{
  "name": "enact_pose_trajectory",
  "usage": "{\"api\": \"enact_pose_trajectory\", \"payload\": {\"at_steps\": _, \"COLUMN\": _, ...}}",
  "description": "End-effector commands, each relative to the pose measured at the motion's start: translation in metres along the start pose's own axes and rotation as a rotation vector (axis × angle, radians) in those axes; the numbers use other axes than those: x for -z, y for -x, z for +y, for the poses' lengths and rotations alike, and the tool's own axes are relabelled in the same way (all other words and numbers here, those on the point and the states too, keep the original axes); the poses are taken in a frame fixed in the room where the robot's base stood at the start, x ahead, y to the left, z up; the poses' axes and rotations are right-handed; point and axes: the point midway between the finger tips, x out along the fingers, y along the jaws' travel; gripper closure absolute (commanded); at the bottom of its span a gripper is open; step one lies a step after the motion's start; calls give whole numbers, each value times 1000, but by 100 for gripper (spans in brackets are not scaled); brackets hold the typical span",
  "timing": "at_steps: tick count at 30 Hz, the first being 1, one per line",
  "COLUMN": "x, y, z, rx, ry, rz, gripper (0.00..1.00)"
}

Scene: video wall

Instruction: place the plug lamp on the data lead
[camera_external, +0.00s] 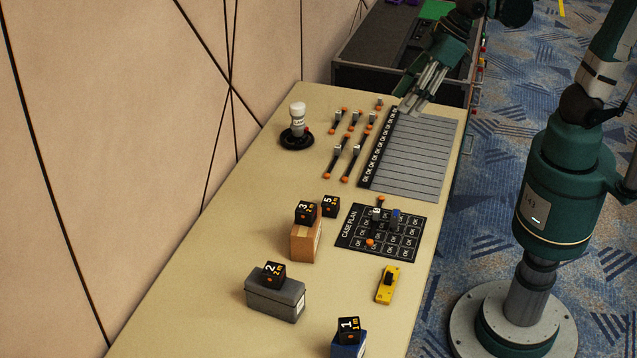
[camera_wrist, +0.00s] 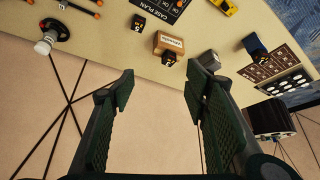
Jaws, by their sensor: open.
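A white lamp-like piece (camera_external: 297,115) stands upright on a round black base at the table's far left; it looks like the plug lamp. It also shows in the wrist view (camera_wrist: 45,44). Several dark leads with orange ends (camera_external: 353,120) lie right of it. Another lead (camera_external: 371,228) lies on the black case plan mat (camera_external: 346,241). Which one is the data lead I cannot tell. My gripper (camera_external: 425,98) is high over the table's far right end, apart from these things. In the wrist view my gripper (camera_wrist: 160,85) is open and empty.
A cardboard box (camera_external: 305,242), a grey box (camera_external: 275,300) and a blue box (camera_external: 349,345) carry numbered black cubes. A yellow device (camera_external: 388,285) lies near the right edge. A grey lined sheet (camera_external: 415,150) lies at the back right. The wall borders the left side.

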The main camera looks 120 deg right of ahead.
Motion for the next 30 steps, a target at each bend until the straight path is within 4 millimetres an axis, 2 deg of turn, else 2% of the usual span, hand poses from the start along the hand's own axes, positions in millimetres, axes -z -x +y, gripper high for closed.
{"api": "enact_pose_trajectory", "payload": {"at_steps": 6, "x": -34, "y": 24, "z": -38, "rx": 36, "ry": 58, "rz": 18, "gripper": 54}}
{"api": "enact_pose_trajectory", "payload": {"at_steps": 15, "x": -84, "y": 50, "z": -79, "rx": 84, "ry": 133, "rz": 44, "gripper": 54}}
{"api": "enact_pose_trajectory", "payload": {"at_steps": 24, "x": -132, "y": 68, "z": -109, "rx": 131, "ry": 200, "rz": 68, "gripper": 54}}
{"api": "enact_pose_trajectory", "payload": {"at_steps": 30, "x": -149, "y": 73, "z": -117, "rx": 148, "ry": 222, "rz": 76, "gripper": 54}}
